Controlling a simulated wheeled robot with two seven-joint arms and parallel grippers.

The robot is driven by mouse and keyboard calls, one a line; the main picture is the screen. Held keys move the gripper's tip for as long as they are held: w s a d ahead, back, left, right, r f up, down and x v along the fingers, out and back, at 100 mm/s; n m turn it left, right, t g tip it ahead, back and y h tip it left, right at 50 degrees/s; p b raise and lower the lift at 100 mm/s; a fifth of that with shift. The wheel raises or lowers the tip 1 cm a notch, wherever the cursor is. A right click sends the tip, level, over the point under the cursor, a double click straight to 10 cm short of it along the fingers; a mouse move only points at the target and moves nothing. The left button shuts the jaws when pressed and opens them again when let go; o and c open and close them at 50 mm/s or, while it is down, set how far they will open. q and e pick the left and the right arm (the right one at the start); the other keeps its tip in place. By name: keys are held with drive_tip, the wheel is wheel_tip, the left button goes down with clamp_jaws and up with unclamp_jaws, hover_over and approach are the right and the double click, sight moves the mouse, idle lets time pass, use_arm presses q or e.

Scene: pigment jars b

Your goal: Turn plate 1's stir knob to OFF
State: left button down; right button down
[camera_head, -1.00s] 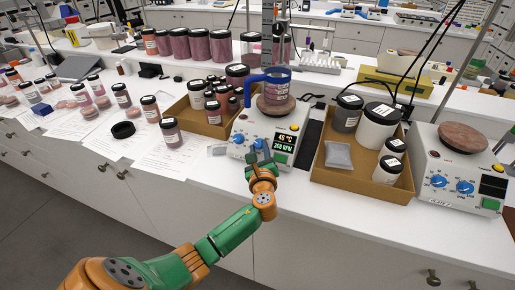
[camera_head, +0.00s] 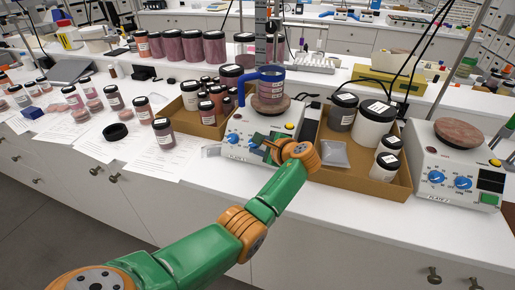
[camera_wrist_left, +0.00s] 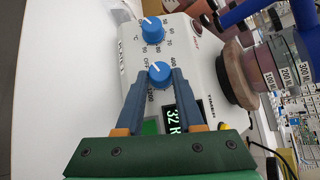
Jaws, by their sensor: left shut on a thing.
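The left hot plate (camera_head: 236,122) is a white unit with blue knobs and a round brown top. Its stir knob (camera_wrist_left: 160,72), blue with a white mark, sits between the fingertips of my left gripper (camera_wrist_left: 159,80), which is shut on it. The mark points up and left in the left wrist view, toward lettering that looks like OFF. The other blue knob (camera_wrist_left: 152,30) is beside it, free. The green display (camera_wrist_left: 175,120) shows "32 R", partly covered by a finger. My right gripper is not in view.
A cardboard tray with jars (camera_head: 402,190) is close on the right, another (camera_head: 188,127) behind left. A second hot plate (camera_head: 470,163) stands far right. Papers lie left.

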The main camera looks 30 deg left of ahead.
use_arm(q)
drive_tip(key=shift+w+r+n+g+b, duration=0.1)
drive_tip(key=shift+n+g+b, duration=0.2)
drive_tip(key=shift+n+g, duration=0.15)
drive_tip(key=shift+n, duration=0.25)
drive_tip(key=c, duration=0.5)
unclamp_jaws()
drive_tip(key=shift+a, duration=0.1)
drive_tip(key=v, duration=0.7)
drive_tip(key=shift+r+b, duration=0.1)
drive_tip(key=shift+b, duration=0.3)
drive_tip(key=shift+a, duration=0.1)
